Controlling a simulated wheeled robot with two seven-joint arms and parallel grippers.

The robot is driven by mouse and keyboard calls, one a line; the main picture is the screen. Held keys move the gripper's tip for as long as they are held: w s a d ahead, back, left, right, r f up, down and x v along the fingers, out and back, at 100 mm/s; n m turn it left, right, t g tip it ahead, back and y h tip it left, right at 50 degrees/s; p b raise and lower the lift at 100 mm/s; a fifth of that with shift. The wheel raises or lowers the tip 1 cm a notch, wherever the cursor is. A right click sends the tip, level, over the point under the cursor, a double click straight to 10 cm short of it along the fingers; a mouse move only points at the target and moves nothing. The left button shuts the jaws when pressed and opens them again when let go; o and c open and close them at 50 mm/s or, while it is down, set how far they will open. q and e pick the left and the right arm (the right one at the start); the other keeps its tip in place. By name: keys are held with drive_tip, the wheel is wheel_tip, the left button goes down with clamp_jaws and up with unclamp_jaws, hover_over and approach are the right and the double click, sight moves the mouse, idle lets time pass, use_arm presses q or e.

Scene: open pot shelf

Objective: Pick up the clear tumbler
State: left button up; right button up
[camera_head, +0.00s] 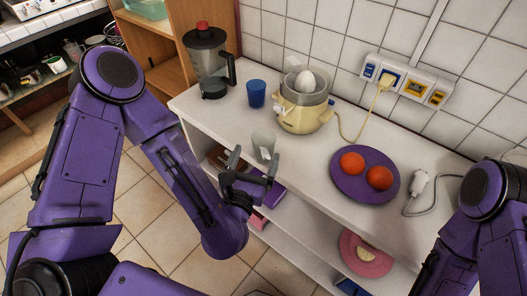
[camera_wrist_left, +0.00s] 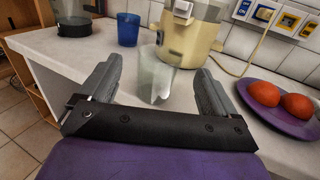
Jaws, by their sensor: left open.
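The clear tumbler (camera_head: 263,143) stands on the white shelf top near its front edge, in front of the egg cooker. In the left wrist view the tumbler (camera_wrist_left: 155,78) stands upright beyond the fingertips, in line with the gap between them. My left gripper (camera_head: 252,166) is open and empty, just on the near side of the tumbler; its two fingers (camera_wrist_left: 156,92) are spread wide in the left wrist view. I cannot tell whether the fingertips reach the tumbler's sides. My right arm shows at the lower right, but its gripper is out of view.
A blue cup (camera_head: 256,94) stands behind and left of the tumbler, and a blender (camera_head: 208,65) farther left. The cream egg cooker (camera_head: 303,115) is close behind. A purple plate (camera_head: 340,185) with two oranges lies to the right. Wall sockets (camera_head: 407,82) are above.

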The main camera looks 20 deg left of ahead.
sight(259, 147)
use_arm(q)
drive_tip(key=w, duration=0.3)
drive_tip(key=shift+w+a+f+b, duration=0.15)
drive_tip(key=shift+w+a+b, duration=0.05)
drive_tip(key=shift+w+b, duration=0.2)
drive_tip(key=w+p, duration=0.3)
drive_tip(key=w, duration=0.2)
drive_tip(key=shift+w+f, duration=0.15)
drive_tip(key=shift+w, duration=0.15)
drive_tip(key=c, duration=1.3)
use_arm(e)
drive_tip(key=shift+r, duration=0.5)
